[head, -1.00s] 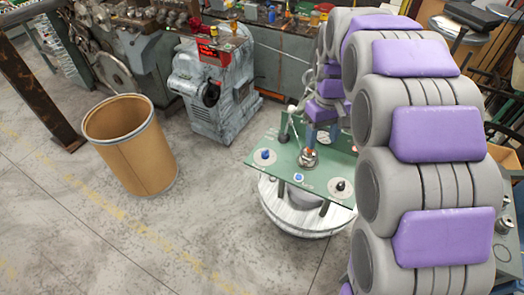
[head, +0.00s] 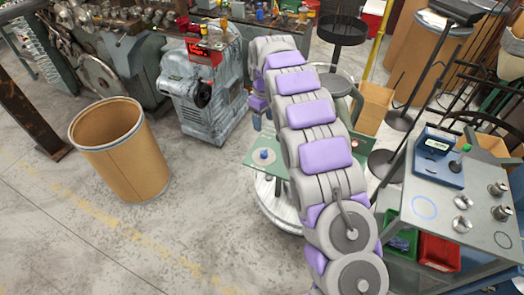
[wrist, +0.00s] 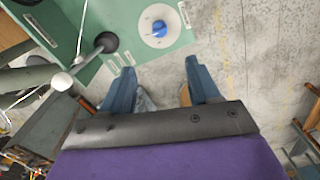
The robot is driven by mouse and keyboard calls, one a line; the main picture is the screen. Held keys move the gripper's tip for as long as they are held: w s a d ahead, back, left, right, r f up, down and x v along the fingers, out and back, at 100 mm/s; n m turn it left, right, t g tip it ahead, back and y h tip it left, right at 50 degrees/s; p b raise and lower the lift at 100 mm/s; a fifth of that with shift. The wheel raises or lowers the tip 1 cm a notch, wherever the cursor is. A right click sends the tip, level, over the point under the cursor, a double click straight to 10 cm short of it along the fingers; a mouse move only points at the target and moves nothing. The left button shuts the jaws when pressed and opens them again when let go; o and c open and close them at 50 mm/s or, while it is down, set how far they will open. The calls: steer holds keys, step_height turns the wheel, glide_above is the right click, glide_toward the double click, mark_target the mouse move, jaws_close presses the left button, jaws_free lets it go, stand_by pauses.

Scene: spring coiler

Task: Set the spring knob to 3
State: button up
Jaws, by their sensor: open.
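The green panel (head: 257,171) of the coiler sits on a round white base (head: 278,209) in the head view, with much of it hidden behind my arm. A blue knob (head: 264,155) shows near its left end. In the wrist view the blue knob (wrist: 158,29) sits on a round white dial on the green panel (wrist: 187,38). The dial markings are too small to read, and I cannot tell which knob is the spring knob. My gripper (wrist: 160,65) is open and empty, its two blue fingers apart from the knob, which appears beyond and between the fingertips.
A dark round knob (wrist: 105,42) and a rod with a white ball (wrist: 60,82) are left of the dial. A brown drum (head: 120,155) stands on open floor at left. A grey machine (head: 205,90) is behind; a cart (head: 460,200) stands at right.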

mark_target(264, 151)
step_height(264, 151, down, 17)
steer(key=b, duration=0.3)
steer(key=shift+r, duration=0.15)
steer(key=c, duration=1)
steer(key=shift+c, duration=0.2)
